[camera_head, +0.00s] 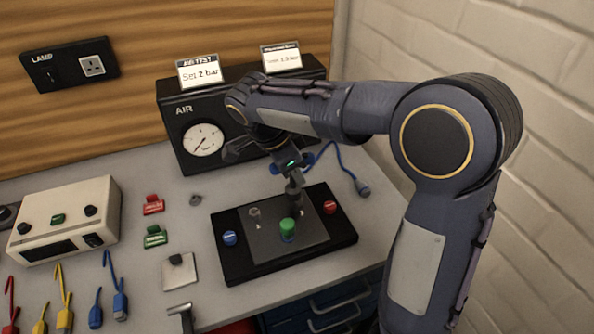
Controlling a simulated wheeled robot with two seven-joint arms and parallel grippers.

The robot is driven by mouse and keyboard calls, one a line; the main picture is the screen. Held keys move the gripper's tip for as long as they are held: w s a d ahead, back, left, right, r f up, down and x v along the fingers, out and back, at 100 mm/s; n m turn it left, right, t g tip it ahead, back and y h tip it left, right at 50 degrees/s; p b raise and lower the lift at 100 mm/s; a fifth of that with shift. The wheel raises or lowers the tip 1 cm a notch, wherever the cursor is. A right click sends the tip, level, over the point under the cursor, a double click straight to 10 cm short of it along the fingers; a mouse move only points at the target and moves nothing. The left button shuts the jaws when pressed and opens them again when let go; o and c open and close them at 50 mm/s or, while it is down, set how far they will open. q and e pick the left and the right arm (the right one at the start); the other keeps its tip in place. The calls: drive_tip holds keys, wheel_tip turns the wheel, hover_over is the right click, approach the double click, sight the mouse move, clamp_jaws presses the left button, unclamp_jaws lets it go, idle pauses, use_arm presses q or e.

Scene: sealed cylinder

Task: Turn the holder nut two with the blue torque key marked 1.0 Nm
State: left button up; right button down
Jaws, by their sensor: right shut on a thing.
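My right gripper (289,160) reaches in from the right and is shut on the blue torque key (277,170), whose blue handle shows on both sides of the fingers. Its dark shaft points down at the rear part of the grey plate on the black holder base (235,270). The marking on the key cannot be read. A small nut (254,213) shows at the plate's left. The spot under the shaft is hidden, so I cannot tell whether the key sits on a nut. A green-topped cylinder (288,227) stands upright mid-plate. My left gripper is not in view.
A blue knob (230,238) and a red knob (330,207) flank the plate. Behind stands the black AIR box (180,120) with a gauge. A cream instrument (65,220), red clip (153,204), green clip (156,237) and several cables lie left. A brick wall closes the right.

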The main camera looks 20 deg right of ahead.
drive_tip(key=shift+s+d+r+p, duration=0.1)
drive_tip(key=shift+r+p, duration=0.4)
drive_tip(key=shift+r, duration=0.25)
drive_tip(key=shift+s+d+r+p, duration=0.1)
drive_tip(key=shift+r+p, duration=0.4)
drive_tip(key=shift+r, duration=0.2)
